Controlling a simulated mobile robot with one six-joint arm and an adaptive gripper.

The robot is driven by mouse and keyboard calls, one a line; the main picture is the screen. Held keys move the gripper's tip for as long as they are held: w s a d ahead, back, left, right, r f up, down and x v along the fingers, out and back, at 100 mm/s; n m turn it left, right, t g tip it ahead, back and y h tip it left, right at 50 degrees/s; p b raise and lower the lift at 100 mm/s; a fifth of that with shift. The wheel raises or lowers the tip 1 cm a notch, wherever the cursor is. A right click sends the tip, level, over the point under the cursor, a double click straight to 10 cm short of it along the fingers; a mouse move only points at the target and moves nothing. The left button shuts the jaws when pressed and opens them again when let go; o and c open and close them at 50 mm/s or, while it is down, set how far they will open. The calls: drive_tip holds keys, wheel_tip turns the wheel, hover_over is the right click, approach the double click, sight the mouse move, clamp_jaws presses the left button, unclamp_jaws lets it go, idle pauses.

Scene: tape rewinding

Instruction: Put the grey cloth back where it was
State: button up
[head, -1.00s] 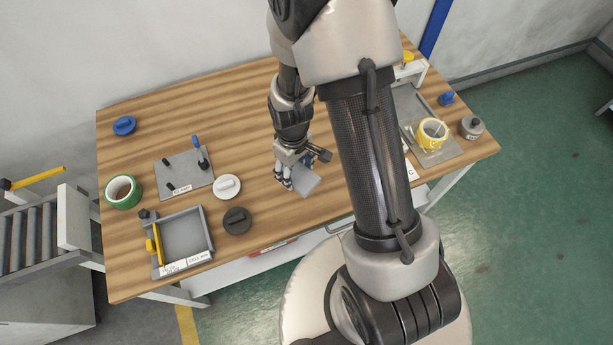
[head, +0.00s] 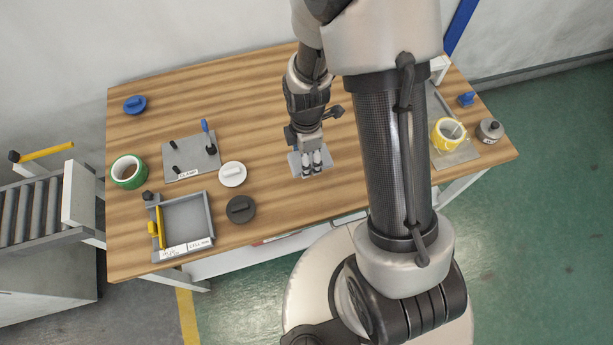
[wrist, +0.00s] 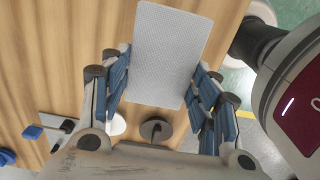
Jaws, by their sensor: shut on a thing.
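The grey cloth (wrist: 172,50) shows in the wrist view as a flat grey rectangle between the blue-padded fingers of my gripper (wrist: 162,92). In the head view the cloth (head: 295,163) shows beside and behind my gripper (head: 312,166), over the middle of the wooden table (head: 270,110). My gripper is shut on the cloth. I cannot tell whether the cloth touches the table top.
Left of the gripper are a white knobbed disc (head: 232,174), a dark knobbed disc (head: 240,209), a clamp plate (head: 190,160), a grey tray (head: 209,215) and green tape (head: 128,171). Yellow tape (head: 447,133) is at the right. Bare table lies behind the gripper.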

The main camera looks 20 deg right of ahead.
sight(306, 180)
wheel_tip(306, 180, down, 11)
drive_tip(key=b, duration=0.2)
drive_tip(key=shift+r+b, duration=0.2)
drive_tip(key=shift+b, duration=0.2)
drive_tip(key=shift+f, duration=0.2)
drive_tip(key=o, duration=1.1)
